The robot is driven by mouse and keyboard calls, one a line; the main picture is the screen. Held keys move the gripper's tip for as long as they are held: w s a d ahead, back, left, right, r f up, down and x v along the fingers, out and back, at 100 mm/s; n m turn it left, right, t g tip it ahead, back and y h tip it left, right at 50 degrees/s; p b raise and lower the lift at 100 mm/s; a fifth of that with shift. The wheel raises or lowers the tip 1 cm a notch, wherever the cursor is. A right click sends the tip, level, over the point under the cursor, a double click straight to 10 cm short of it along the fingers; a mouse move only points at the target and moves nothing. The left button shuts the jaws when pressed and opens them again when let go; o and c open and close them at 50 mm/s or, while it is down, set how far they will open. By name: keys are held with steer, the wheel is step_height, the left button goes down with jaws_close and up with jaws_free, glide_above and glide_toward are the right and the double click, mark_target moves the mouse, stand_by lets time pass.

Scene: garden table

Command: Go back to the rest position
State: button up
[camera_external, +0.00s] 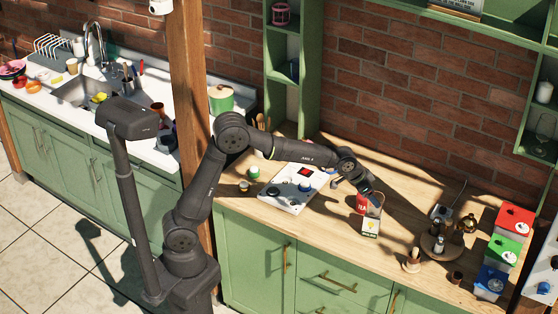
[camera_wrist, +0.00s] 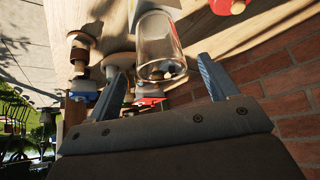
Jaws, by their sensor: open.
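My gripper (camera_external: 368,190) hangs over the wooden counter, at the end of the outstretched arm, close above a red can-like item and a clear container. In the wrist view my gripper (camera_wrist: 161,68) has its two blue-grey fingers spread apart. A clear glass container (camera_wrist: 155,42) with small dark bits in it shows beyond and between the fingertips. Nothing is seen clamped between the fingers. Whether a finger touches the glass cannot be told.
A wooden post (camera_external: 188,80) stands behind my arm.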

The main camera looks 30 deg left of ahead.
mark_target(376, 196)
steer(key=x, duration=0.5)
steer(key=shift+r, duration=1.1)
